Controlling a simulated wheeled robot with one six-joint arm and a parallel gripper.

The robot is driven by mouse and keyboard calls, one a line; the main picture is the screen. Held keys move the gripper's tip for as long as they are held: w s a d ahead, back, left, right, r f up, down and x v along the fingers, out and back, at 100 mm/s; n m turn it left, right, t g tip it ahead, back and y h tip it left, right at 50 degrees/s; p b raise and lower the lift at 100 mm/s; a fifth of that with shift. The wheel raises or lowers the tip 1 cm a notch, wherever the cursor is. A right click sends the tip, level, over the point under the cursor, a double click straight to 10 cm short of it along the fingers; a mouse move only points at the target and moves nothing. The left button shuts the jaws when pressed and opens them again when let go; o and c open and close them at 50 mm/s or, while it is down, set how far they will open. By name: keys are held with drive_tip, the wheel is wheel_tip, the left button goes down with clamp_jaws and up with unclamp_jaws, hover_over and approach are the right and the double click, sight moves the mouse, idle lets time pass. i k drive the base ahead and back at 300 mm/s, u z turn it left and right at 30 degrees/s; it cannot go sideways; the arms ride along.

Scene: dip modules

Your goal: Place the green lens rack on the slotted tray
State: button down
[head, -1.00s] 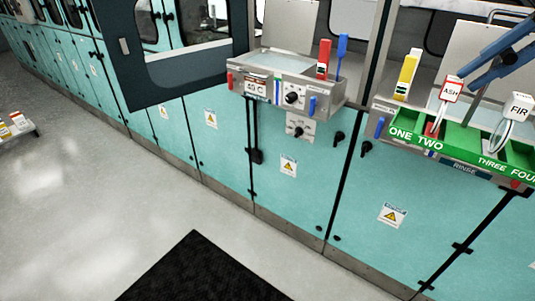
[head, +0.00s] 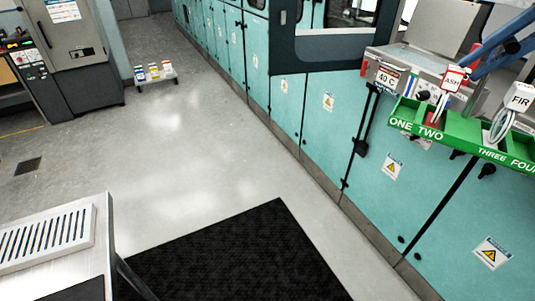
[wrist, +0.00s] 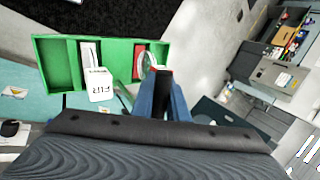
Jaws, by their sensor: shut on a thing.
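The green lens rack (head: 462,130) hangs in the air at the right of the head view, its front lettered ONE, TWO, THREE, FOUR. It holds items with white tags reading ASH (head: 454,78) and FIR (head: 519,97) on pale loops. In the wrist view, the rack (wrist: 57,65) shows open compartments, one with a white insert and one with a red insert. My gripper (wrist: 163,78), with blue fingers, is shut at the rack's edge; the exact grip is partly hidden. The slotted tray (head: 91,222) lies on a bench at the lower left, empty and well apart from the rack.
Teal cabinets (head: 300,100) line the right side, with a steel station marked 40 C (head: 387,77) behind the rack. A black mat (head: 240,255) lies on the open grey floor. A low stand with small boxes (head: 155,80) and a grey machine (head: 75,60) are farther back.

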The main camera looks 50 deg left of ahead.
sight(35, 236)
drive_tip(key=u, duration=2.4)
drive_tip(key=i, duration=2.05)
drive_tip(key=u, duration=1.5)
